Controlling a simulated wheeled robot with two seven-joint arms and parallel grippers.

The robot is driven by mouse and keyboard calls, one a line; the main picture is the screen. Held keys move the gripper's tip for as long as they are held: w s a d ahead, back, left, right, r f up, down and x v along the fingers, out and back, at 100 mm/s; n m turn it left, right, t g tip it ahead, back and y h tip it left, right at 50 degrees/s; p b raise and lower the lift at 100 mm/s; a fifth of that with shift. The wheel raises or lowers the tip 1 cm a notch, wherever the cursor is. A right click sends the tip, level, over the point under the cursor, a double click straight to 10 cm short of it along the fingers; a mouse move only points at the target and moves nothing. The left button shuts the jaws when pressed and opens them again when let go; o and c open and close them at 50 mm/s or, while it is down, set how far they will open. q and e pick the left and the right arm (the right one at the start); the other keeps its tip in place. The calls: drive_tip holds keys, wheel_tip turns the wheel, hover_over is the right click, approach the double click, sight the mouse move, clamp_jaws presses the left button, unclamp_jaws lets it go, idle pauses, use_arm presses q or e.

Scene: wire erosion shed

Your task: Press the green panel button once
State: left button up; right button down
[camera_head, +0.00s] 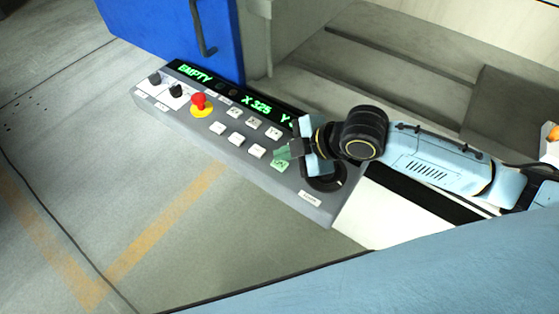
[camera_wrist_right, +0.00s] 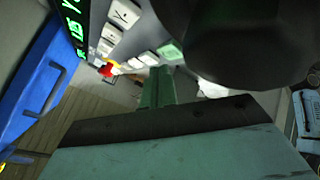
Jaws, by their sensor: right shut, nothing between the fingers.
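The green panel button (camera_head: 280,167) is on the sloped grey control panel (camera_head: 240,170), at the right end of its rows of white buttons. My right gripper (camera_head: 284,153) is shut and empty, with its fingertips close to the green button and partly overlapping it in the head view. I cannot tell whether they touch. In the right wrist view the green button (camera_wrist_right: 171,51) shows just beyond the tips of the shut fingers (camera_wrist_right: 158,75). My left gripper is not in view.
A red emergency-stop knob (camera_head: 199,102) on a yellow base and two black knobs sit on the panel's left part. White buttons (camera_head: 237,139) lie beside the green one. A dark round dial (camera_head: 325,184) is to its right. A blue door (camera_head: 180,35) stands behind.

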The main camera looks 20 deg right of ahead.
sight(285, 165)
drive_tip(key=shift+f, duration=0.1)
idle(0.7)
drive_tip(key=shift+f, duration=0.3)
drive_tip(key=shift+f, duration=0.45)
idle(0.5)
drive_tip(key=shift+r, duration=0.1)
drive_tip(key=shift+r+p, duration=0.8)
drive_tip(key=shift+p, duration=0.4)
wheel_tip(285, 165, up, 5)
drive_tip(key=p, duration=0.5)
drive_tip(key=shift+p, duration=0.35)
